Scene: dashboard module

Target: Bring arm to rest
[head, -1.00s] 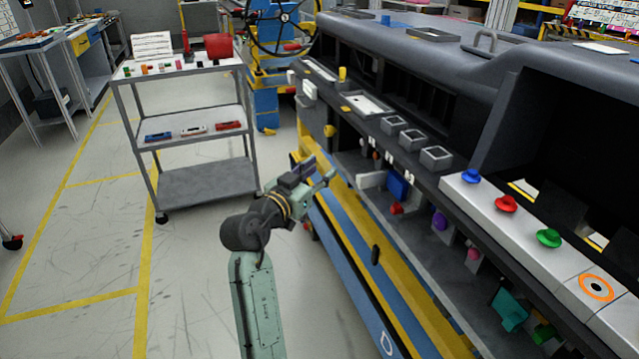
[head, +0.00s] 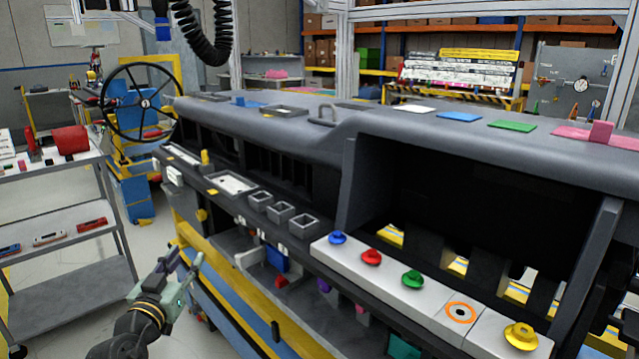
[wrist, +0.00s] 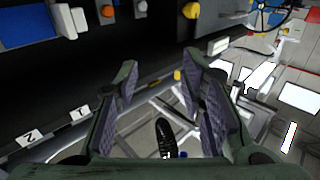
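My gripper (head: 181,272) is at the lower left in the head view, beside the front of the dashboard module (head: 290,120) and apart from it. In the wrist view my gripper (wrist: 165,88) has its two fingers spread wide with nothing between them. Beyond the fingers the wrist view shows the dark panel of the module with labels 1 (wrist: 80,112) and 2 (wrist: 30,138), and a yellow knob (wrist: 178,76). The lower part of my arm is cut off by the bottom edge of the head view.
A grey shelf cart (head: 70,210) stands left of my arm. A steering wheel (head: 140,100) is at the module's far end. Blue (head: 338,237), red (head: 372,257), green (head: 413,279) and yellow (head: 521,335) knobs sit on a white panel. Floor shows between cart and module.

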